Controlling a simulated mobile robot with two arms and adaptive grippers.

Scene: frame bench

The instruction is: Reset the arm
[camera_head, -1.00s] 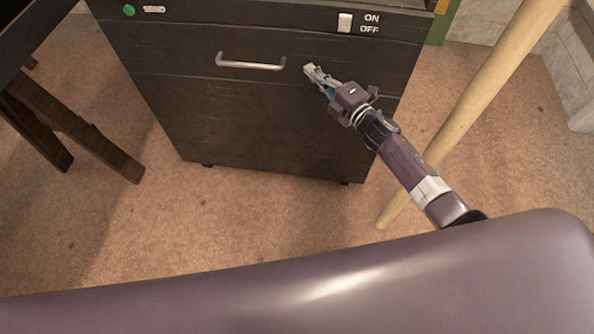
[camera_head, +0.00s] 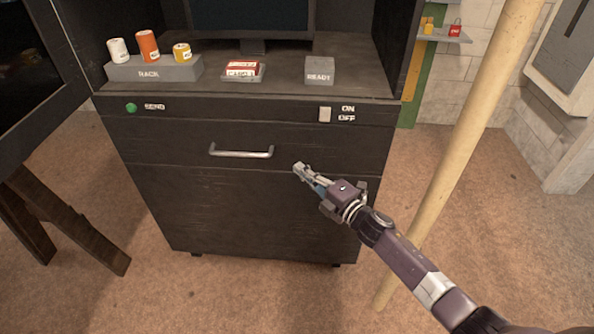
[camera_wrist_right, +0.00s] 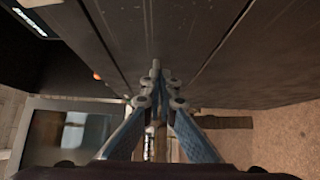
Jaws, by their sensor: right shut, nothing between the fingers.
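My right gripper (camera_head: 300,171) is in front of the dark cabinet (camera_head: 230,215), a little to the right of its drawer handle (camera_head: 241,151) and apart from it. Its arm comes in from the lower right. In the right wrist view the fingers (camera_wrist_right: 156,80) come together at the tips and hold nothing, with the dark cabinet front close ahead. My left gripper is in neither view.
On the cabinet top stand a rack (camera_head: 155,70) with several cylinders, a small tray (camera_head: 243,75) with a red-and-white box, and a READY block (camera_head: 319,70). A wooden pole (camera_head: 460,150) rises at the right. A dark table leg (camera_head: 75,222) stands at the left.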

